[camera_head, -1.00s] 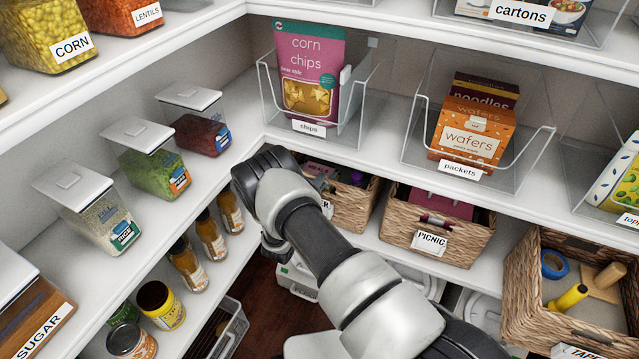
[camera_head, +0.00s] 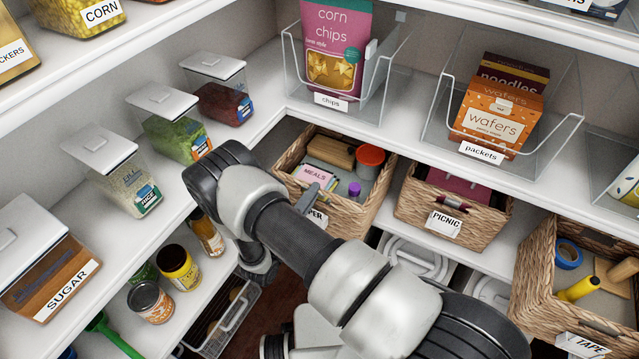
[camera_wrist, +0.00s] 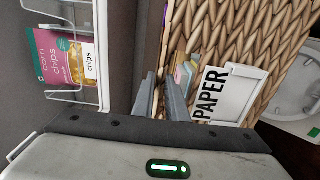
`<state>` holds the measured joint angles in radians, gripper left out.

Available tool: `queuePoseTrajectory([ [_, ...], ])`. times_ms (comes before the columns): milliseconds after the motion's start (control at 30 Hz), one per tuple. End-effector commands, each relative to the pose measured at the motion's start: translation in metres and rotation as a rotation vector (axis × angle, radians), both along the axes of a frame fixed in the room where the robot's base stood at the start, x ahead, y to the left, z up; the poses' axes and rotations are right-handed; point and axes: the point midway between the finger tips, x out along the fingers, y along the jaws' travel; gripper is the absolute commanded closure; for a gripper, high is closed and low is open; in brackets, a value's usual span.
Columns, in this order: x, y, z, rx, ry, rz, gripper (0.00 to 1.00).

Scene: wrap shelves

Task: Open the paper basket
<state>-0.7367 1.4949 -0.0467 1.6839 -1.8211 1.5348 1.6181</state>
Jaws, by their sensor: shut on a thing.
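The paper basket (camera_head: 347,216) is a woven basket at the middle of the head view, slid partly out from under the upper shelf. A meals box, a purple-capped item and a red-lidded container show inside it. Its label is half hidden by my arm. In the wrist view the woven wall of the paper basket (camera_wrist: 232,32) and its PAPER label (camera_wrist: 222,95) show close up. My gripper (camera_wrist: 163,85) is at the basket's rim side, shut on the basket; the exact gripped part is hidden.
The picnic basket (camera_head: 452,207) stands right beside it, and the tape basket (camera_head: 540,290) further right. Clear bins with chips (camera_head: 335,60) and packets (camera_head: 500,115) sit on the shelf above. Jars (camera_head: 180,268) stand on the left lower shelf.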

Motion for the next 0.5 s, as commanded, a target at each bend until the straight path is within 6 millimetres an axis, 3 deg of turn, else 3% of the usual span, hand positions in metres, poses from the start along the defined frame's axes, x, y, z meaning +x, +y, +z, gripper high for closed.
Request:
queuePoseTrajectory([
  [200,-0.016,0.012,0.0,0.001,-0.001,0.002,1.0],
  [500,-0.022,0.015,0.0,0.001,-0.002,0.0,1.0],
])
